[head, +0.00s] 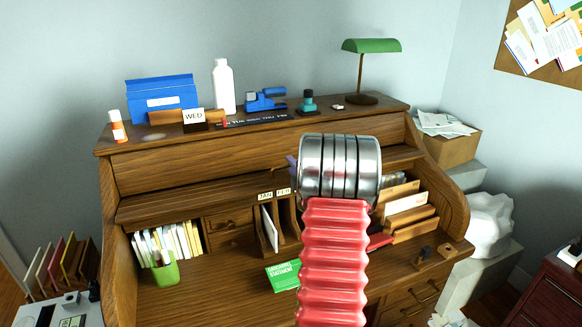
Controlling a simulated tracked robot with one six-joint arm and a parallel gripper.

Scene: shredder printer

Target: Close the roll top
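The wooden roll-top desk (125,240) stands against the wall in the head view. Its roll top (175,205) is up, with only what looks like its front edge showing under the desk's upper shelf. The compartments and writing surface are exposed. My arm, red ribbed with a metal ringed section, rises in front of the desk's middle and right part. It hides part of the roll top edge and the compartments. My gripper's fingers do not show, so I cannot see whether they touch anything.
A green card (284,276) and a green cup (165,270) are on the writing surface. A green lamp (371,46), a white bottle (223,87) and a blue box (163,96) stand on top. Papers lie on a brown box (452,150) at right.

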